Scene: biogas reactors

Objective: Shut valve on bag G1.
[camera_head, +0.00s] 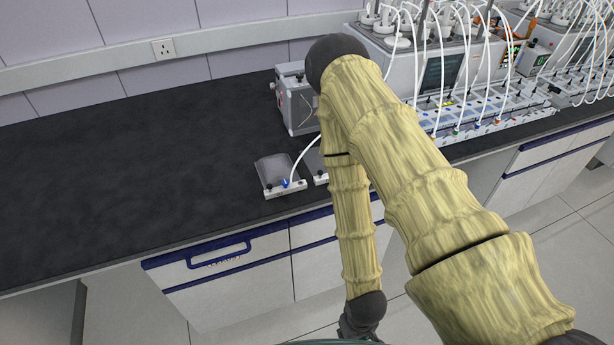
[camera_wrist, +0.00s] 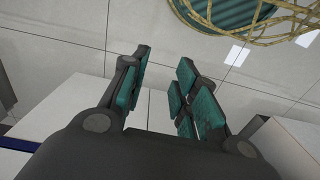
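A flat grey bag (camera_head: 275,168) lies near the bench's front edge in the head view. A white strip along its front carries a blue valve (camera_head: 287,184), with a white tube rising from it. A second bag (camera_head: 315,162) lies just right of it, mostly hidden behind my arm. No label is readable, so I cannot tell which is G1. My gripper (camera_wrist: 165,62) is open in the wrist view, with teal pads apart and only floor between them. In the head view it hangs low in front of the cabinets, below the bench top and away from the bags.
The dark bench top (camera_head: 130,150) is clear on the left. A grey box-shaped device (camera_head: 297,100) stands behind the bags. Reactor units with many white tubes (camera_head: 470,60) fill the right. A drawer with a blue handle (camera_head: 218,254) is below the bench edge.

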